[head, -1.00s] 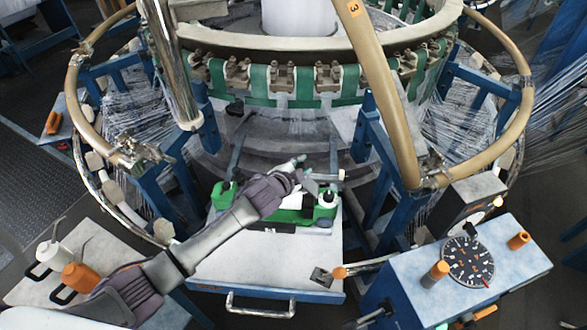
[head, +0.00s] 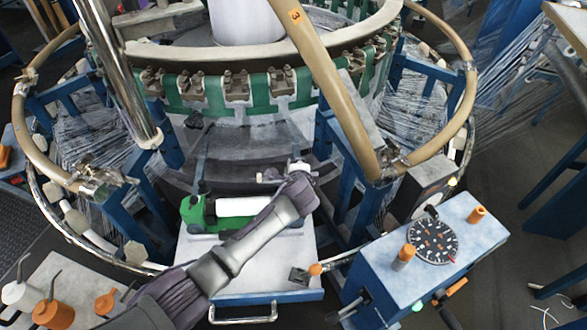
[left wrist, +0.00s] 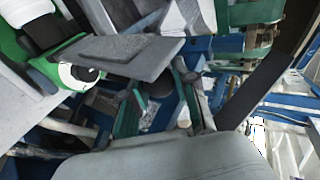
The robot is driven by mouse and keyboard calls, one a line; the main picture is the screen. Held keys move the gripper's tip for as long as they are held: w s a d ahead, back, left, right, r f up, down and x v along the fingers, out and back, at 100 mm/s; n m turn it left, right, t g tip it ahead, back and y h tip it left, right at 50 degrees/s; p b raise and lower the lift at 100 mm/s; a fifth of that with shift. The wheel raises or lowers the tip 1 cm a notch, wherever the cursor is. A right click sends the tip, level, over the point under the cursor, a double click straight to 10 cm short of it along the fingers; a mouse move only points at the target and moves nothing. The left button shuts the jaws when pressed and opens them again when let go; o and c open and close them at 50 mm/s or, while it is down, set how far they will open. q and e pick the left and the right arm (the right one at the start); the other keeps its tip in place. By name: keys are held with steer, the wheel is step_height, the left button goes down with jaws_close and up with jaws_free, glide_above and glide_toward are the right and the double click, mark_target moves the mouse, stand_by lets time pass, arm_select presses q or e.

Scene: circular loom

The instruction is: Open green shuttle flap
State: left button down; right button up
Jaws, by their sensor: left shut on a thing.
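The green shuttle (head: 194,212) lies on the pale, blue-edged shelf in the head view, with a white roll (head: 237,207) along it. My left arm crosses its right part and hides it. My left gripper (head: 298,172) is above and behind the right end of the shuttle, shut on what seems to be the flap; the flap itself is mostly hidden by the gripper. In the left wrist view a dark flat finger pad (left wrist: 120,48) shows in front of green and white shuttle parts (left wrist: 75,72) at upper left. My right gripper is not in view.
The shelf (head: 262,275) has a metal handle in front. A curved tan rail (head: 345,110) and blue loom posts stand close to the right of my gripper. A blue control box with a dial (head: 432,242) is at right. Orange and white bottles (head: 53,312) are at lower left.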

arm_select(q)
steer(key=shift+s+d+f, duration=0.1)
steer(key=shift+d+f, duration=0.2)
steer(key=shift+d, duration=0.15)
steer(key=c, duration=0.9)
jaws_free()
steer(key=shift+o, duration=0.2)
steer(key=shift+r, duration=0.15)
step_height(320, 180, up, 10)
steer(key=shift+f, duration=0.15)
